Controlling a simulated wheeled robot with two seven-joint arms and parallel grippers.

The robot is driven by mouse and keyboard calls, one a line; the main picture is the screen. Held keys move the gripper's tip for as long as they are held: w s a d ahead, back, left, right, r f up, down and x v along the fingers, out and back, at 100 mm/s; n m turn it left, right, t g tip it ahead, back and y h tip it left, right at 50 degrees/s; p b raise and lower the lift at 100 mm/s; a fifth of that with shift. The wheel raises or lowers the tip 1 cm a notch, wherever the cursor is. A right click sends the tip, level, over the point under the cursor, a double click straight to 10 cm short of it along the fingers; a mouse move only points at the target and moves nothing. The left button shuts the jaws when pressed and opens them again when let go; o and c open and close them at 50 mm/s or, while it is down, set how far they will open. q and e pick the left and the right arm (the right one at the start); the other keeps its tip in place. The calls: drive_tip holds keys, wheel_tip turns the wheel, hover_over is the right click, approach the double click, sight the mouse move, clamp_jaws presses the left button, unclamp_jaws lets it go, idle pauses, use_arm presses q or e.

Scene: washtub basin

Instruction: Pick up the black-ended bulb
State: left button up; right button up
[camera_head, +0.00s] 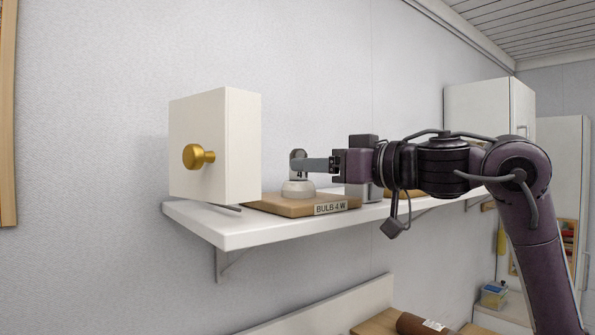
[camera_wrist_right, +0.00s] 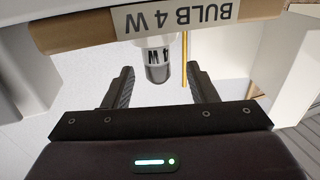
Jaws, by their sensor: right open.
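The bulb stands upright on a wooden block (camera_head: 285,206) labelled "BULB 4 W" on a white shelf. Its pale rounded lower part (camera_head: 298,189) rests on the block, and its grey-black end points up, partly hidden by a finger in the head view. In the right wrist view the dark end (camera_wrist_right: 158,74) and a "4 W" label show. My right gripper (camera_head: 305,164) reaches in from the right, level with the dark end. In the wrist view its jaws (camera_wrist_right: 160,77) are open, one finger on each side of the dark end, with gaps. My left gripper is not in view.
Below are a brown roll (camera_head: 418,324) and a small container (camera_head: 493,294). White cabinets are at the right.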

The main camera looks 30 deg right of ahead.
drive_tip(key=p+x, duration=0.1)
drive_tip(key=x, duration=0.3)
drive_tip(key=shift+w+f+p, duration=0.25)
drive_tip(key=shift+w+p, duration=0.1)
drive_tip(key=shift+w, duration=0.05)
drive_tip(key=shift+s, duration=0.2)
drive_tip(key=c, duration=0.4)
drive_tip(key=shift+c, duration=1.2)
drive_tip(key=c, duration=0.4)
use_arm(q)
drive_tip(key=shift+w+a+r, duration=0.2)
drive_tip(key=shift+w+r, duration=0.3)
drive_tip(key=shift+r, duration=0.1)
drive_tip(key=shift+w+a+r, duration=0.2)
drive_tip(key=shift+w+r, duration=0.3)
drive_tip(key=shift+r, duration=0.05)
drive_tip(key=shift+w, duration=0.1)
use_arm(e)
drive_tip(key=shift+d+r, duration=0.1)
drive_tip(key=shift+r, duration=0.05)
